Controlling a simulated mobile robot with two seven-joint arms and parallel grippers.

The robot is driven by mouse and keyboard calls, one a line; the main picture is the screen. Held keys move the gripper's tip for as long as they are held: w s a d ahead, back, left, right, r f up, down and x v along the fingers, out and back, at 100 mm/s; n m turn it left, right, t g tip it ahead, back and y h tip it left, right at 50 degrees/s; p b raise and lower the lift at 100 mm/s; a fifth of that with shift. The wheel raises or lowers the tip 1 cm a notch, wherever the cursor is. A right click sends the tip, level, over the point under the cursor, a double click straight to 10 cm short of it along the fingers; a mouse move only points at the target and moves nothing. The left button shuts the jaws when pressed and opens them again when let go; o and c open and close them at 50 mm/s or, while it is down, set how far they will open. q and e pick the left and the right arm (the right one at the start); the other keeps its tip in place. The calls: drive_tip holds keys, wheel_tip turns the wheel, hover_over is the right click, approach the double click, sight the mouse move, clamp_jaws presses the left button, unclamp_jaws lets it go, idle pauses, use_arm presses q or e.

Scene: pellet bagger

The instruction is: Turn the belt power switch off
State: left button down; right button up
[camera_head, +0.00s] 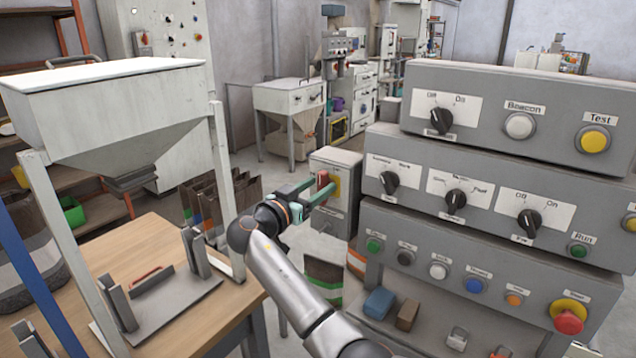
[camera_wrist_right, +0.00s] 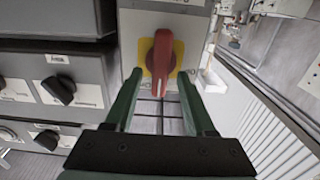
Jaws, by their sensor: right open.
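The belt power switch is most likely the red rotary handle (camera_head: 322,180) on a yellow plate (camera_head: 336,184), on the front of a grey box (camera_head: 342,205). In the right wrist view the red handle (camera_wrist_right: 160,65) stands roughly upright in the picture over its yellow plate (camera_wrist_right: 147,56). My right gripper (camera_head: 308,192) has green fingers and is open, close in front of the handle. In the wrist view its fingertips (camera_wrist_right: 160,76) lie on either side of the handle, with gaps. Lettering by the plate is partly hidden and unreadable. My left gripper is out of view.
A stacked grey control panel (camera_head: 480,225) with knobs and buttons stands close to the right. A hopper (camera_head: 115,105) over a wooden table (camera_head: 225,310) is on the left. Paper bags (camera_head: 215,200) stand behind my right arm.

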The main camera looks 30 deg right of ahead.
drive_tip(key=shift+w+d, duration=0.1)
drive_tip(key=shift+d, duration=0.2)
clamp_jaws()
